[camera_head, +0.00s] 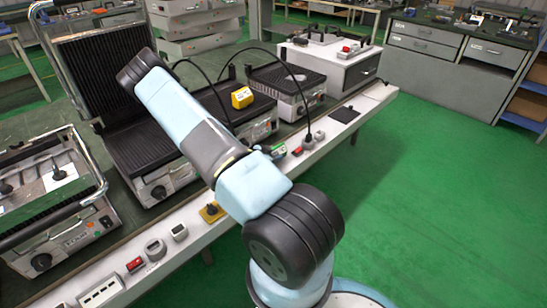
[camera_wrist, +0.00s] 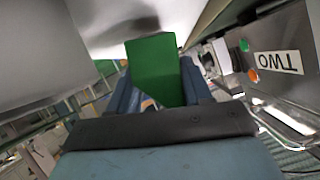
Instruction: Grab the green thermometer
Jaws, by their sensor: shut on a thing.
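The green thermometer (camera_wrist: 155,68) shows in the wrist view as a plain green block. My gripper (camera_wrist: 157,92) is shut on it, with a blue finger on each side. In the head view my arm crosses the bench and mostly hides the gripper. A small green thing (camera_head: 279,150) shows just right of the arm, near the bench's front edge; I cannot tell whether it is the held thermometer.
Contact grills (camera_head: 160,145) stand along the bench. A yellow device (camera_head: 242,97) sits on one grill. Small devices, among them a red switch (camera_head: 134,264), line the white front ledge. Green floor (camera_head: 430,200) is clear.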

